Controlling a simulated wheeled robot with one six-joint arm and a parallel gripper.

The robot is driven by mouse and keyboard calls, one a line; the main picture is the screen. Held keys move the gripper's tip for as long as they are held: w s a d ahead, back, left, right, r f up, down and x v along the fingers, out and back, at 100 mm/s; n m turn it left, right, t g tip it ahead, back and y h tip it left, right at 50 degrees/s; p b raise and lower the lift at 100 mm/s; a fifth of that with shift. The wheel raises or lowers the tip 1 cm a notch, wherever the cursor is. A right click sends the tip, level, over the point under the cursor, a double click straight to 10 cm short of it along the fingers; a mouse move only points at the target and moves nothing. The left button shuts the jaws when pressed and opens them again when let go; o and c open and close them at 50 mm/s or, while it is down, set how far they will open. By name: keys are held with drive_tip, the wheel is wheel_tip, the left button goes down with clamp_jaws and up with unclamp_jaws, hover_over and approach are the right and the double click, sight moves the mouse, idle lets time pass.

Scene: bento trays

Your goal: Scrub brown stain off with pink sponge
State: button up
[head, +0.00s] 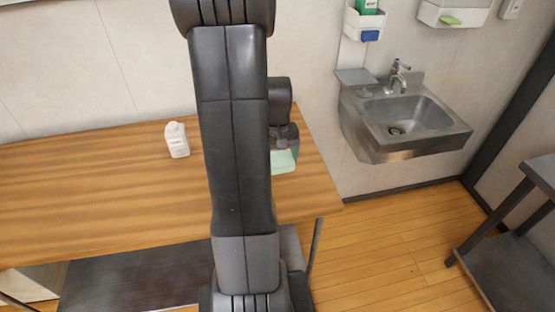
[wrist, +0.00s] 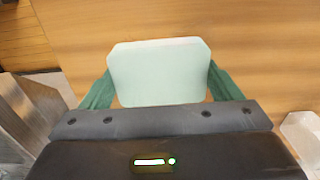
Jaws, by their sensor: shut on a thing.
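My gripper (wrist: 160,76) is shut on a pale mint-green block (wrist: 158,62), its dark green fingers on the block's left and right sides. The block looks like a sponge, but it is not pink. In the head view my gripper (head: 285,146) is partly behind my arm, and the block (head: 283,161) shows at the right end of the wooden table (head: 90,200). I cannot tell whether the block touches the tabletop. No pink sponge shows. No brown stain can be made out; my arm hides part of the table.
A white bottle (head: 177,140) stands on the table, left of my arm. A metal sink (head: 410,118) with a tap is on the wall at right. Above it are wall holders with a green item (head: 368,6) and a blue one (head: 370,36). A dark shelf unit (head: 510,255) stands at far right.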

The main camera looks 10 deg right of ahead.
drive_tip(key=shift+r+p, duration=1.15)
drive_tip(key=shift+r, duration=0.75)
